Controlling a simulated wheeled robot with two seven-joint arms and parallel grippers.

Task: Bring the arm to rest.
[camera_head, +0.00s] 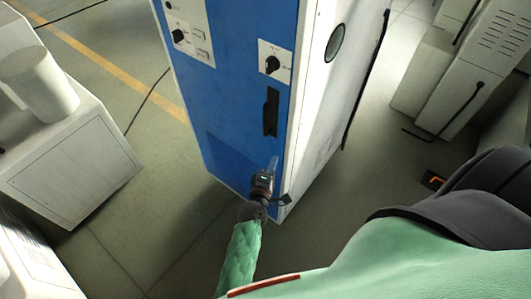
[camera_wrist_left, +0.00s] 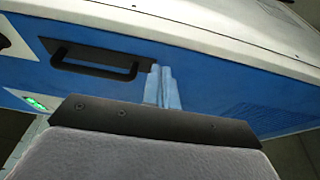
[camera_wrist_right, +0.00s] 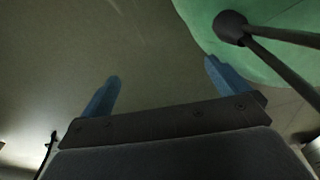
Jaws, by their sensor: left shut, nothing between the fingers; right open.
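My left gripper (camera_head: 274,163) is in front of the blue front of a tall cabinet (camera_head: 228,105), just below its black handle (camera_head: 271,112). In the left wrist view its two fingers (camera_wrist_left: 162,86) are together with nothing between them. The handle (camera_wrist_left: 95,62) lies just left of the fingertips there; I cannot tell whether they touch it or the panel. My right gripper (camera_wrist_right: 160,85) shows in the right wrist view, its blue fingers wide apart and empty over grey floor. The right gripper is not seen in the head view.
A black rotary knob (camera_head: 273,64) sits above the handle. A white cabinet (camera_head: 72,150) with a pale cylinder (camera_head: 40,85) stands at left. Grey machine housings (camera_head: 445,80) stand at upper right. Dark cables (camera_head: 148,100) cross the floor at left.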

